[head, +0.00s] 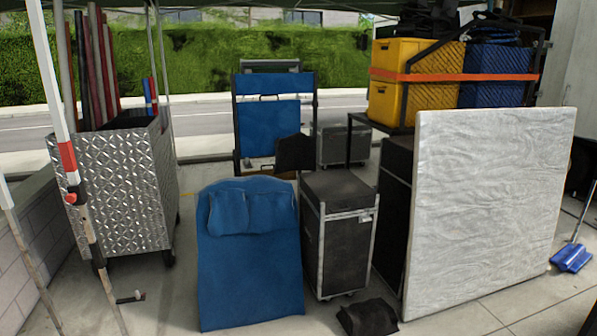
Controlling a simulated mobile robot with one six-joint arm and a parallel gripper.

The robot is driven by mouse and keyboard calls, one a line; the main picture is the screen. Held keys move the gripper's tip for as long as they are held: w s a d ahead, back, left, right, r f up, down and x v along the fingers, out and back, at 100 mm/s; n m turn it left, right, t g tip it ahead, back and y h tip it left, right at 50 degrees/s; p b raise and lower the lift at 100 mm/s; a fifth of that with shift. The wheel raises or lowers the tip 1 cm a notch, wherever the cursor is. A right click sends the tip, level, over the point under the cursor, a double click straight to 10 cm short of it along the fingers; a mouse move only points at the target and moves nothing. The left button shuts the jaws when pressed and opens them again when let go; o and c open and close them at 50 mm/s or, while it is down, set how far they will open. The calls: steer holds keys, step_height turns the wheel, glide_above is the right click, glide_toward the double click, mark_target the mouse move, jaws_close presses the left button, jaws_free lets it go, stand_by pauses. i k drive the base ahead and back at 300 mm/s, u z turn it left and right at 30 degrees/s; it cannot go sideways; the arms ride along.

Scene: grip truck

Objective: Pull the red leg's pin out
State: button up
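The red leg (53,95) is a white canopy pole at the left with a red band (67,156) around it. It leans slightly and stands in front of the diamond-plate cart. Just below the band is a small round red knob (71,198), which looks like the pin and sits at the leg's joint. How deep the pin sits cannot be told. My gripper is not in view.
Close behind the leg is the metal cart (120,185) holding poles. Another pole (27,255) stands at the far left. A small rod-like piece (130,297) is near the leg's lower section. A blue padded panel (250,270) stands right of some open floor.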

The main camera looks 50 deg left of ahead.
mark_target(70, 198)
steer(key=z, duration=2.3)
steer(key=k, duration=2.15)
steer(key=u, duration=2.4)
steer(key=k, duration=0.1)
steer(key=u, duration=1.65)
steer(key=i, duration=0.5)
